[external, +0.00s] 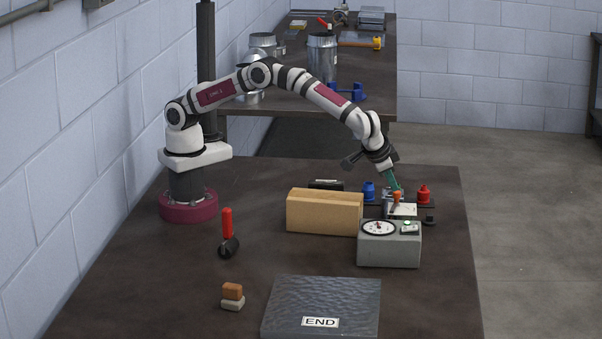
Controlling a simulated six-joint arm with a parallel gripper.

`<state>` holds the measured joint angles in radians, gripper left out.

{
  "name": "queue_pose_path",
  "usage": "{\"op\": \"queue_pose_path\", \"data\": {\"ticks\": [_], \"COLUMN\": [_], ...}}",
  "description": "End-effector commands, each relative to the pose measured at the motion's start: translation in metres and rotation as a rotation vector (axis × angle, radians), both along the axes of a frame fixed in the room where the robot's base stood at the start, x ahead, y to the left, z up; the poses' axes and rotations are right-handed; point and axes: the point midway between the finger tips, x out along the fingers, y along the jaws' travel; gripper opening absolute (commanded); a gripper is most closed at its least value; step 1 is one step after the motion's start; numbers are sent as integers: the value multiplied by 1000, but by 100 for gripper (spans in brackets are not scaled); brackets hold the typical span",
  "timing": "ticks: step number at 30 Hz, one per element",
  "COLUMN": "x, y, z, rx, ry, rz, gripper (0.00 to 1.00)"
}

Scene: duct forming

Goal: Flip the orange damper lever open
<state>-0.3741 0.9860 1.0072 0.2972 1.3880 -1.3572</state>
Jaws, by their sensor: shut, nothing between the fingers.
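The orange damper lever (397,197) stands up from a small fixture with a pale plate (403,211) on the right part of the table. My gripper (395,188) points down with its teal fingers shut and empty. Its fingertips are right at the lever, just behind it in the external view. I cannot tell whether they touch it. The lower part of the fixture is partly hidden by the grey gauge box.
A blue fitting (369,191) and a red fitting (424,194) flank the lever. A red-handled roller (228,238), small blocks (232,291) and a dark END slab (340,296) lie nearer.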

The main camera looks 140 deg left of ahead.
Motion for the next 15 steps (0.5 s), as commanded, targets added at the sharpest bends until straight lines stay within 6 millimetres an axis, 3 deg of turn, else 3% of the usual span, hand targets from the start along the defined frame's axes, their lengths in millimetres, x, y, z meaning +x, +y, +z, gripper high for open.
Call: {"op": "queue_pose_path", "data": {"ticks": [9,15], "x": [12,16], "y": [-43,-57], "z": [61,82], "rx": [0,1], "ry": [-1,1], "rz": [-1,1], "gripper": [0,0]}}
